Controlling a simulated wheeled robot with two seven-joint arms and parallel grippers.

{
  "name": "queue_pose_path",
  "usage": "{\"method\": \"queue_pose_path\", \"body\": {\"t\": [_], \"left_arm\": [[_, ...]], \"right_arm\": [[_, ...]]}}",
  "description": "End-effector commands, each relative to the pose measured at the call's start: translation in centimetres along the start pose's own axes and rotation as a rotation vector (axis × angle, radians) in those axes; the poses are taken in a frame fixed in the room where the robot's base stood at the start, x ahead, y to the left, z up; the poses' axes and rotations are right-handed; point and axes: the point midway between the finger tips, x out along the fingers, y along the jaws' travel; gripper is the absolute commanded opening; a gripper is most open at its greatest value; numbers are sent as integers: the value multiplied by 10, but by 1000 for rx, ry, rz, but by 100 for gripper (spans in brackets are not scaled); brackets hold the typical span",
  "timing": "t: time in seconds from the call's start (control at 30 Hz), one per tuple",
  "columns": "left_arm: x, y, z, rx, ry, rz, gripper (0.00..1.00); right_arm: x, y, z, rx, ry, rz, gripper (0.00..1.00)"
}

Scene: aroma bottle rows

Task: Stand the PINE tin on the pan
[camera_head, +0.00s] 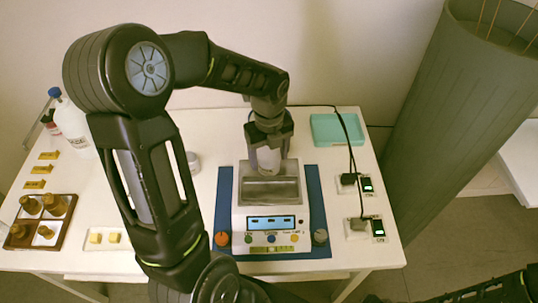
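My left gripper (268,147) reaches down over the back of the scale and is shut on a pale grey tin (268,160). The tin is upright, and its upper part is hidden between the fingers. No label can be read on it from here. The metal pan (269,190) of the scale lies directly below the tin. The tin's lower end overlaps the back half of the pan; I cannot tell whether it touches. My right gripper is not in view; only dark parts of my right arm show at the lower right.
The scale (240,222) stands on a blue mat (318,200). A wooden tray of brown bottles (68,218), a white tray (97,246), yellow tags (38,170) and a white bottle (70,120) are left. A teal tray (335,130) and small devices (357,231) are right.

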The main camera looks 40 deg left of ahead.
Motion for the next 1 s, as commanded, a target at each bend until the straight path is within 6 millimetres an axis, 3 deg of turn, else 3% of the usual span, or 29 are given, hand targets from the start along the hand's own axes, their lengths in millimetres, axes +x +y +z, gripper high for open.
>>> {"method": "queue_pose_path", "body": {"t": [0.33, 0.53, 1.0], "left_arm": [[-1, 0, 0, 0, 0, 0, 77], [-13, -1, 1, 0, -3, -2, 77], [-102, -1, 1, -1, -2, -3, 77]], "right_arm": [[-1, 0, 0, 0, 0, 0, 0], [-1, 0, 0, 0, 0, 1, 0], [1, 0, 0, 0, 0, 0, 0]]}}
